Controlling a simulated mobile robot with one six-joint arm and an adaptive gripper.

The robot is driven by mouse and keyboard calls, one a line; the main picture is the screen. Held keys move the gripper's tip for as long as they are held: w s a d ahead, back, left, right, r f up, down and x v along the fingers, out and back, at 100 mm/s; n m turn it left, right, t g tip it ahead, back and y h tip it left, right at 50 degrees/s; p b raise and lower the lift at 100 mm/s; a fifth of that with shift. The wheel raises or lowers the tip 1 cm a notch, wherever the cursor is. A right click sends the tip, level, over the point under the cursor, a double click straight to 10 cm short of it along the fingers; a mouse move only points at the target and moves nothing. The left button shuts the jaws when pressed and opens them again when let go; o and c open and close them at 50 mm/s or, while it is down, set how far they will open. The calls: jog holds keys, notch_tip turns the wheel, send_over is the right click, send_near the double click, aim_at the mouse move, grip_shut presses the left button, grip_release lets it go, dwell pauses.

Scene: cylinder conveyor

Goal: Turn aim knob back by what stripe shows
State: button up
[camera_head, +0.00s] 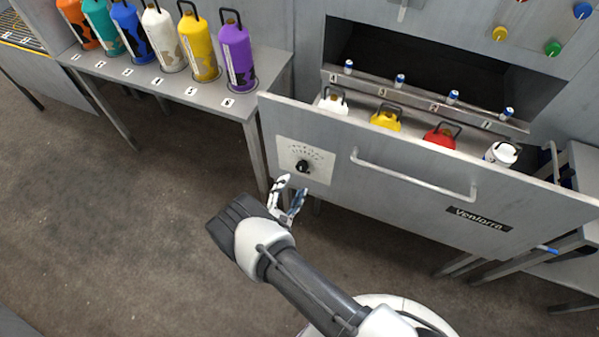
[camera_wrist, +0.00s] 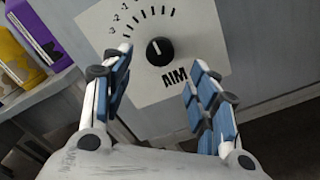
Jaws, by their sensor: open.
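The black aim knob (camera_head: 303,166) sits on a pale dial plate (camera_head: 320,170) at the left of the grey drawer front. In the wrist view the knob (camera_wrist: 160,51) has a light pointer line running up and slightly left, below an arc of black tick marks. The word AIM is printed under it. My gripper (camera_head: 289,186) is open and empty, just in front of the plate and below the knob. In the wrist view its two blue-padded fingers (camera_wrist: 160,75) stand apart, one on each side below the knob, not touching it. A stripe's reading is not clear.
The open drawer (camera_head: 420,200) holds white, yellow, red and white bottles, with small blue-and-white cylinders on a ledge behind. A long handle (camera_head: 412,178) crosses its front. Several coloured cylinders stand on a numbered table (camera_head: 200,90) at left. The floor at left is clear.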

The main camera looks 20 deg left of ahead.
aim_at(301, 170)
jog(key=w, duration=0.4)
jog(key=w+b, duration=0.1)
jog(key=w, duration=0.2)
jog(key=shift+w+d, duration=0.1)
jog(key=shift+d, duration=0.2)
jog(key=shift+c, duration=0.4)
jog(key=c, duration=1)
jog(key=shift+f+n+b, duration=0.15)
jog(key=shift+n+b, duration=0.95)
jog(key=shift+n, duration=0.4)
jog(key=o, duration=1.1)
